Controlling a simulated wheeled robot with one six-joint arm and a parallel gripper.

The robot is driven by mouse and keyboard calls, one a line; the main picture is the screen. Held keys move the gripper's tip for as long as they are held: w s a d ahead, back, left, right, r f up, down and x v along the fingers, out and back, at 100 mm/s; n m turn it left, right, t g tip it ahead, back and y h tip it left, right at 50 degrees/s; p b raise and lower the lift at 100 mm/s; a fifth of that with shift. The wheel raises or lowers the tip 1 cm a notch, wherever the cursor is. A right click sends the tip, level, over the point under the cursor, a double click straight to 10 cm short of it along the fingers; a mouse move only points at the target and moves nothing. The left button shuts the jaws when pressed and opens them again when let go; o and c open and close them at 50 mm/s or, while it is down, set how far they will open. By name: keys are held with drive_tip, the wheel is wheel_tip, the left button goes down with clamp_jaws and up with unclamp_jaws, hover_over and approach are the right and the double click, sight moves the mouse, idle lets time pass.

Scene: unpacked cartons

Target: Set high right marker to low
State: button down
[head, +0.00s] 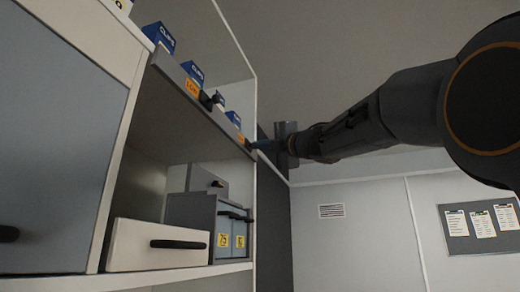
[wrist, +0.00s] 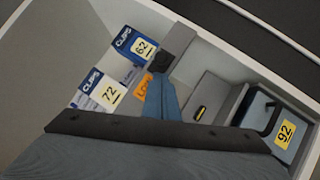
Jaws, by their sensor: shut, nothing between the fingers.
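The high right marker is an orange label (head: 241,138) on the front edge of the upper shelf, near its right end. In the wrist view the orange label (wrist: 143,91) reads "LOW", partly covered by my gripper. My gripper (head: 258,145) is shut and empty, at the right end of that shelf edge. In the wrist view its blue-grey fingers (wrist: 162,85) are together beside the label; I cannot tell whether they touch it. A black block (wrist: 174,61) is just past the fingertips. A second orange label (head: 192,88) is further left on the same edge.
Blue-topped clips boxes stand behind the shelf edge, numbered 72 (wrist: 98,93) and 62 (wrist: 137,46) in the wrist view. Below are a white drawer (head: 135,243) and grey bins (head: 225,230). The white shelf side panel (head: 240,45) stands close by. Open room lies to the right.

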drive_tip(key=a+b+v, duration=0.1)
drive_tip(key=b+v, duration=0.4)
drive_tip(key=v, duration=0.6)
drive_tip(key=shift+s+f, duration=0.35)
drive_tip(key=shift+s, duration=0.1)
drive_tip(key=shift+d, duration=0.1)
